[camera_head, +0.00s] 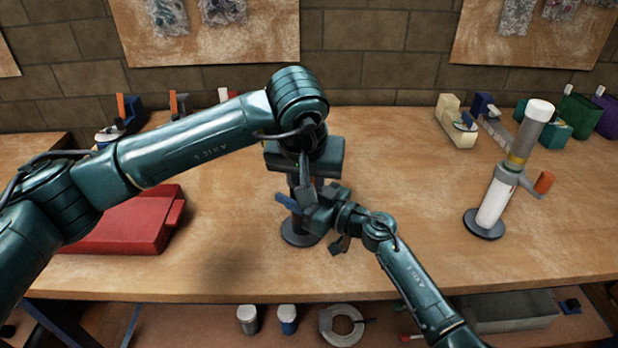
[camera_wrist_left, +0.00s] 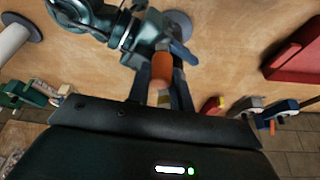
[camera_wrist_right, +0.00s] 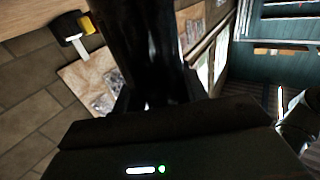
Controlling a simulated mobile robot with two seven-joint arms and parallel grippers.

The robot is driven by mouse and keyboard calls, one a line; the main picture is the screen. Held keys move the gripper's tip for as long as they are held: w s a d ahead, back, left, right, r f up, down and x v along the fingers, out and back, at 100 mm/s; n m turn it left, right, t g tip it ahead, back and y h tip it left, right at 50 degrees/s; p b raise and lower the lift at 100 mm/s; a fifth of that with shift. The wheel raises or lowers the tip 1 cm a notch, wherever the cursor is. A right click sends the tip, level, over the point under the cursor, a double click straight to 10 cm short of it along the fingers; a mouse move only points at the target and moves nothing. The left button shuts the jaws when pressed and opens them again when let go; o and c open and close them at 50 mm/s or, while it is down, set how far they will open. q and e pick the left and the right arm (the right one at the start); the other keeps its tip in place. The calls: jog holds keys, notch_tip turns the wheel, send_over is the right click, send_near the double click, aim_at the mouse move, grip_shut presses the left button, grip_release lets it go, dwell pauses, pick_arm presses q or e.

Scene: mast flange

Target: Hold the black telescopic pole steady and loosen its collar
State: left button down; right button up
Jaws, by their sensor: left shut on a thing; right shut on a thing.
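The black telescopic pole (camera_head: 297,232) stands upright on a round dark base on the bench, mostly hidden behind my arms in the head view. My right gripper (camera_head: 318,212) comes in from the front right and is shut on the pole lower down, around collar height. In the right wrist view the black pole (camera_wrist_right: 145,45) fills the space between the fingers. The collar itself is mostly hidden.
A white and grey pole (camera_head: 493,200) with an orange lever stands at right. A red case (camera_head: 120,225) lies at left. Clamps and small tools (camera_head: 470,120) line the back. A lower shelf holds cans and a coil (camera_head: 341,325). The bench between the poles is clear.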

dwell(0.4)
pick_arm(q)
jog(key=w+d+n+g+y, duration=0.1)
jog(key=w+d+n+y, duration=0.3)
jog(key=n, duration=0.9)
jog(key=shift+w+d+g+y, duration=0.3)
jog(key=shift+w+d, duration=0.5)
jog(key=shift+d, duration=0.15)
jog(key=c, duration=1.2)
grip_release()
jog(key=shift+c, duration=0.2)
notch_tip(320, 180, up, 10)
